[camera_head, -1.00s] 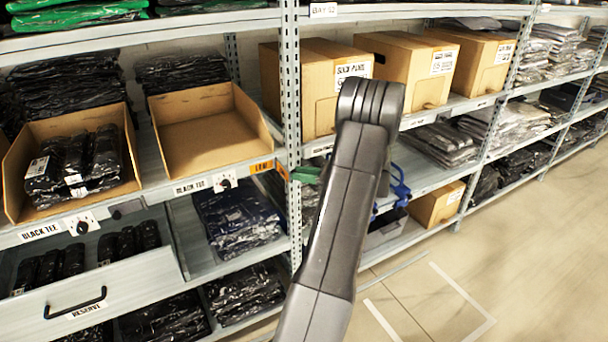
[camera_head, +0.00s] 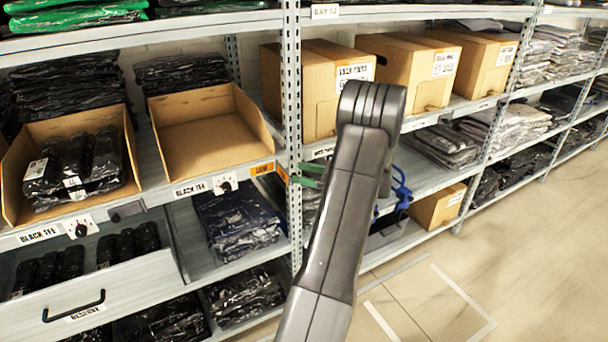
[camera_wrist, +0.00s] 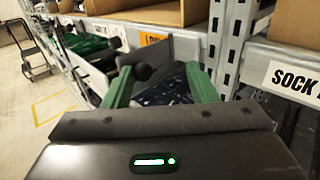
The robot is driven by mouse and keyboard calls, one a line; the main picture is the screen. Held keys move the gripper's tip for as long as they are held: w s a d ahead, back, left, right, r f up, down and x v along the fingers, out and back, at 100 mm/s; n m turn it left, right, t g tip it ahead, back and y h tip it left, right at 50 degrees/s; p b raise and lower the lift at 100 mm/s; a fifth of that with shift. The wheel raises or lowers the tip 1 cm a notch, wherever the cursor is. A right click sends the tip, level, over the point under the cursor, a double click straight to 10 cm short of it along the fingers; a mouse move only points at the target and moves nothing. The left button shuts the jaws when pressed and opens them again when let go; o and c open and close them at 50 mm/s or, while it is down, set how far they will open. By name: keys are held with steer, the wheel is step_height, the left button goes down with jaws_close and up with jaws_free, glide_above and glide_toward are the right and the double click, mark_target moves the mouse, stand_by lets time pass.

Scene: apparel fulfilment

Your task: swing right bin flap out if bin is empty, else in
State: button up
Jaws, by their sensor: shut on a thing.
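The right bin (camera_head: 205,150) is an open cardboard tray on the middle shelf in the head view. Its floor is bare and it looks empty. An orange LOW label (camera_head: 262,168) sits at the shelf edge by its right front corner; it also shows in the wrist view (camera_wrist: 153,40). My gripper (camera_head: 302,176) is at that corner, partly hidden by my arm. The flap's exact angle is unclear.
The left bin (camera_head: 18,170) holds black packed shirts. Below it a reserve drawer (camera_head: 150,280) stands pulled out. A shelf upright (camera_head: 292,110) is close to my gripper, with closed cardboard boxes (camera_head: 322,95) to its right. The floor at right is clear.

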steer(key=b+v, duration=0.1)
steer(key=v, duration=1.2)
steer(key=shift+d, duration=0.25)
steer(key=x, duration=1)
steer(key=shift+a+p, duration=0.2)
steer(key=shift+p, duration=0.15)
steer(key=shift+f, duration=0.1)
